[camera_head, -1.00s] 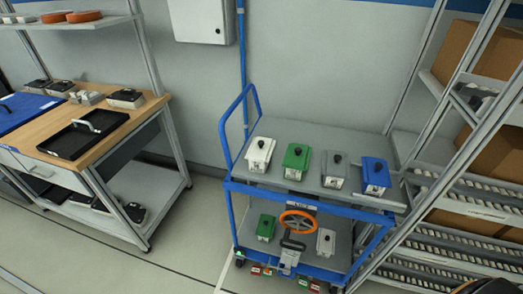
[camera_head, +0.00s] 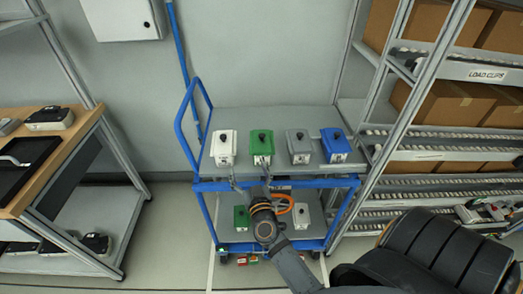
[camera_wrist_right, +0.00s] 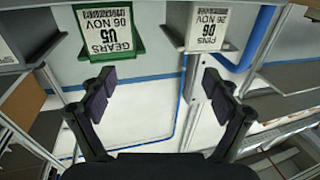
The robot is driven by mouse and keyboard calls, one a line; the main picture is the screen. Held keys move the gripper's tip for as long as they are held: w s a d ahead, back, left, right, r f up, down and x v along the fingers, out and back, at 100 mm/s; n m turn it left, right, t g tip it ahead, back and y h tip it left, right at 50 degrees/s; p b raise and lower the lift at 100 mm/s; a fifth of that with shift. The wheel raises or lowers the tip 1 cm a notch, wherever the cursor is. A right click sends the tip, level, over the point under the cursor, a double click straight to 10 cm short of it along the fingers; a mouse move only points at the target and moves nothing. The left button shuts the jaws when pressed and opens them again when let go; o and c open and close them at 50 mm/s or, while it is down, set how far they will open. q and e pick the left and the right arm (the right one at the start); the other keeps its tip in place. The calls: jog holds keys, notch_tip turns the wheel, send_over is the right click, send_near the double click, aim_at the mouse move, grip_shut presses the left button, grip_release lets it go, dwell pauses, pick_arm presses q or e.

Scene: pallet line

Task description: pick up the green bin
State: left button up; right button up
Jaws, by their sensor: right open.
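A green bin (camera_head: 261,143) with a black knob stands on the top deck of the blue cart, between a white bin and a grey bin. In the right wrist view its labelled face (camera_wrist_right: 109,32) reads GEARS at the upper left. My right gripper (camera_head: 251,182) is open and empty, in front of and below this bin, apart from it. Its spread fingers (camera_wrist_right: 155,92) also show in the wrist view, below the bin. Another green bin (camera_head: 240,217) stands on the cart's lower deck. My left gripper is out of view.
The white bin (camera_head: 223,147), grey bin (camera_head: 299,145) and blue bin (camera_head: 335,145) share the top deck (camera_head: 290,118). The cart's blue handle (camera_head: 181,122) rises at left. A roller rack (camera_head: 440,165) stands close at right, a workbench (camera_head: 75,135) at left.

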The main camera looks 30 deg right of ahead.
aim_at(262, 158)
jog(key=shift+w+d+f+m+g+h, duration=0.3)
jog(key=shift+w+d+m+g+h, duration=0.3)
jog(key=shift+d, duration=0.65)
jog(key=shift+w+d+f+m+g+h, duration=0.25)
jog(key=shift+w+d+m+h, duration=0.2)
jog(key=shift+d+h, duration=0.55)
jog(key=shift+w+d+f+m+g+h, duration=0.3)
jog(key=shift+w+d+m+g+h, duration=0.15)
jog(key=shift+d, duration=1)
jog(key=x, duration=0.5)
jog(key=shift+f, duration=0.25)
jog(key=shift+a+r, duration=0.1)
jog(key=shift+c, duration=0.2)
jog(key=c, duration=1.7)
jog(key=shift+c, duration=0.2)
jog(key=shift+r, duration=0.1)
